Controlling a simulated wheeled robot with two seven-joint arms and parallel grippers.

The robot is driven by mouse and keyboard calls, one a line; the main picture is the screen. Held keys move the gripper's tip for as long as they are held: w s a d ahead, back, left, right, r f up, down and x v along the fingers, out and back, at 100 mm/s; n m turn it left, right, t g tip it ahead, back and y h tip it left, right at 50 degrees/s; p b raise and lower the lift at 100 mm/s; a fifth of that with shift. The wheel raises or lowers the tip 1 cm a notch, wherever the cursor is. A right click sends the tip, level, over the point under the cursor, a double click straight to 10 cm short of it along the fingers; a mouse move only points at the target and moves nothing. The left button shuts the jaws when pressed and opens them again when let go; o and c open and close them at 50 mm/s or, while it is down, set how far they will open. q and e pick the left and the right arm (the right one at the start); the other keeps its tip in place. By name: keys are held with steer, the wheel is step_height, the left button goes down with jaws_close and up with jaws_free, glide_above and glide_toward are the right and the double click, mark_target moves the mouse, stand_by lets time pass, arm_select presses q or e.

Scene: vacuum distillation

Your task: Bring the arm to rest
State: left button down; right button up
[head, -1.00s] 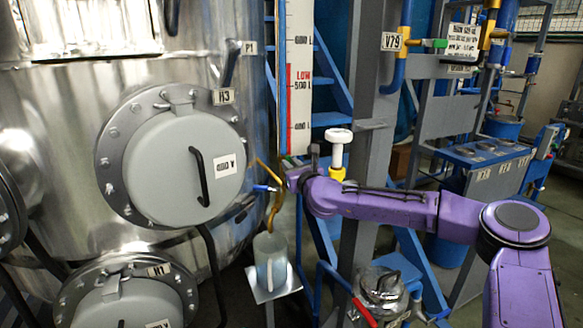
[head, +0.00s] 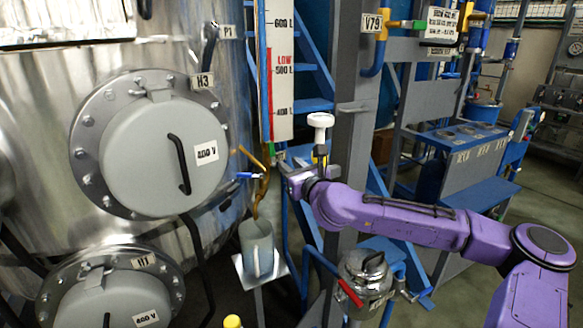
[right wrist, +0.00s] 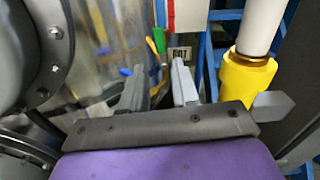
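My right arm is purple and comes in from the right in the head view. My right gripper (head: 286,170) is in front of the tank, near the brass tap pipe with the blue handle (head: 247,175). In the right wrist view its two grey fingers (right wrist: 160,82) stand apart with nothing between them. A white-topped valve with a yellow body (head: 320,122) stands close beside the gripper. It also shows large at the right of the right wrist view (right wrist: 249,78). My left gripper is not in view.
The steel tank with a round grey hatch (head: 160,155) fills the left. A grey jug (head: 257,248) stands on a small stand below the tap. A metal canister (head: 366,272) with a red handle is below my arm. A grey post (head: 352,150) and blue ladder stand behind.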

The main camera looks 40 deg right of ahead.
stand_by(0.7)
steer(key=s+a+f+n+g+y+p, duration=0.1)
steer(key=s+a+f+n+g, duration=0.2)
steer(key=f+n, duration=0.45)
steer(key=s+a+f+n+g+p, duration=0.1)
steer(key=s+a+f+n+g, duration=0.2)
steer(key=a+f, duration=0.5)
steer(key=s+a+f+n+g+y, duration=0.1)
steer(key=s+a+f+n, duration=0.15)
steer(key=f+n, duration=0.6)
steer(key=s+d+f+n+g+h+p, duration=0.1)
steer(key=s+f+n+g, duration=0.1)
steer(key=s+f, duration=0.3)
steer(key=s+d+f+n+g+p, duration=0.1)
steer(key=s+f+n, duration=0.4)
steer(key=s, duration=0.9)
steer(key=s+d+f+n+g+h+p, duration=0.1)
steer(key=s+d+f+n+g, duration=0.1)
steer(key=s+f, duration=0.5)
steer(key=s+n+g, duration=0.1)
steer(key=s+g, duration=0.1)
steer(key=shift+s+d+n+g+h+p, duration=0.3)
steer(key=shift+n, duration=0.1)
